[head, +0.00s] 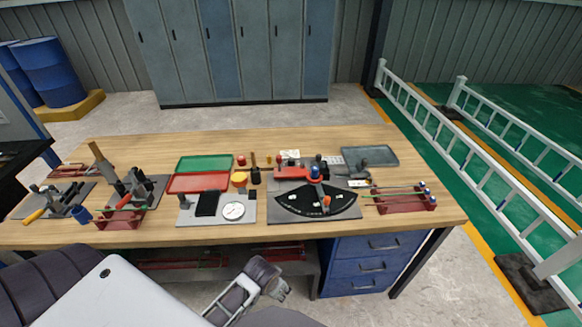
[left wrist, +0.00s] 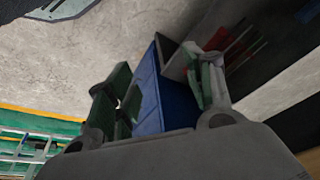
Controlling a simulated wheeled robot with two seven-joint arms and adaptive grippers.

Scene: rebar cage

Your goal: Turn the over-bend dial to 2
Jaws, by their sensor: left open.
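A white round dial (head: 233,211) with dark marks lies on a grey plate (head: 203,218) at the front middle of the table; its reading is too small to tell. To its right is a black fan-shaped plate (head: 290,205) with white labels, under a bender with a blue-topped, orange-red post (head: 316,177). I cannot tell which of these is the over-bend dial. My left gripper (head: 272,280) is below and in front of the table edge, away from both. In the left wrist view it (left wrist: 162,75) is open and empty. My right gripper is not in view.
A black tablet-like block (head: 208,203) sits beside the white dial. Red (head: 198,183) and green (head: 205,163) trays lie behind. Blue drawers (head: 370,262) and a low shelf stand under the table. A red rack with bars (head: 403,202) is at the right; bending tools (head: 132,188) are at the left.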

